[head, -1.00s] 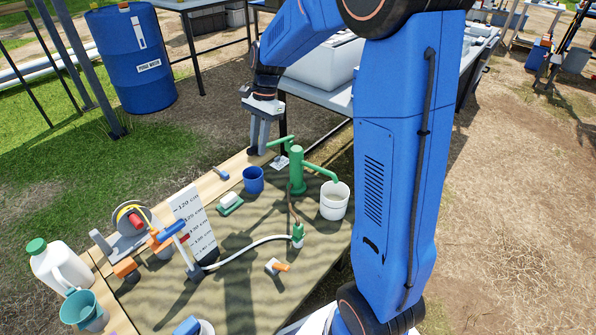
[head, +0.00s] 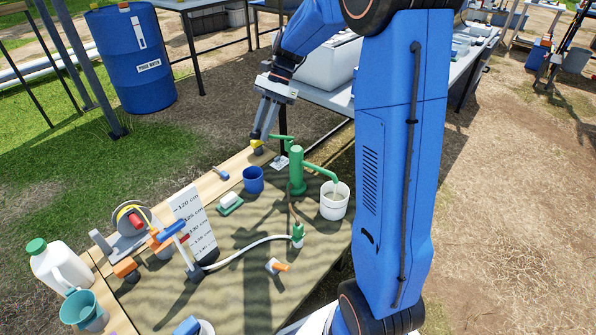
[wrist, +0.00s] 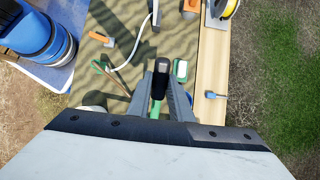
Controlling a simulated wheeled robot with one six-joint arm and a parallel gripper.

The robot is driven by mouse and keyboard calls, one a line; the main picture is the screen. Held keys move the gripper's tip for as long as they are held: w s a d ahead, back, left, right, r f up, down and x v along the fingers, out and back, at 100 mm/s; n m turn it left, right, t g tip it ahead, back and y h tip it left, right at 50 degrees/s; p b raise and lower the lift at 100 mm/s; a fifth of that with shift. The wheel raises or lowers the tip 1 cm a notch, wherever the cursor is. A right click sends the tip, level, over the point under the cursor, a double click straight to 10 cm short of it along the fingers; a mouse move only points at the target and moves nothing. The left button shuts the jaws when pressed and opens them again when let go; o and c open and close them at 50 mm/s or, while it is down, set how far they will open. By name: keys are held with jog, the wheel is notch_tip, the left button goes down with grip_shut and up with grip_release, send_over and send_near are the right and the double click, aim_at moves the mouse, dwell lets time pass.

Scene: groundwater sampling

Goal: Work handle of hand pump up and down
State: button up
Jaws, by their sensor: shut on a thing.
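The green hand pump (head: 297,172) stands upright on the plywood table. Its spout points over a white bucket (head: 335,203). Its green handle (head: 281,137) reaches back-left to my gripper (head: 262,136). My gripper is shut on the handle's outer end, with the fingers slanting down to it; the fingertips hide the exact contact in the head view. In the wrist view the green handle (wrist: 156,108) shows between the two grey fingers. Much of the pump is hidden there.
A blue cup (head: 253,180), a green-and-white block (head: 230,204) and a marked scale board (head: 194,224) stand left of the pump. A small yellow-topped item (head: 257,144) is near the fingers. A hose (head: 245,249) crosses the table. A blue barrel (head: 133,60) is behind.

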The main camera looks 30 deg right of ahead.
jog(key=s+a+f+t+h, duration=0.1)
jog(key=a+f+t+h, duration=0.1)
jog(key=f+h, duration=0.3)
notch_tip(320, 180, down, 3)
jog(key=shift+s+a+r+t+h, duration=0.2)
jog(key=shift+s+a+t+h, duration=0.15)
jog(key=shift+a, duration=0.45)
jog(key=shift+w, duration=0.1)
jog(key=o, duration=1)
jog(key=shift+a, duration=0.1)
jog(key=shift+c, duration=0.2)
notch_tip(320, 180, up, 17)
jog(key=shift+r, duration=0.2)
jog(key=s+d+n+t, duration=0.1)
jog(key=s+d+n, duration=0.15)
jog(key=s, duration=0.55)
jog(key=s+d+n+t, duration=0.15)
jog(key=s+n, duration=0.25)
jog(key=s, duration=0.5)
jog(key=s+d+f+n+t, duration=0.1)
jog(key=s+f+n, duration=0.2)
jog(key=s, duration=0.4)
jog(key=s+d+f+n+t, duration=0.1)
jog(key=s+d+f+n, duration=0.1)
jog(key=s, duration=0.5)
jog(key=shift+f+n, duration=0.65)
jog(key=shift+n, duration=0.3)
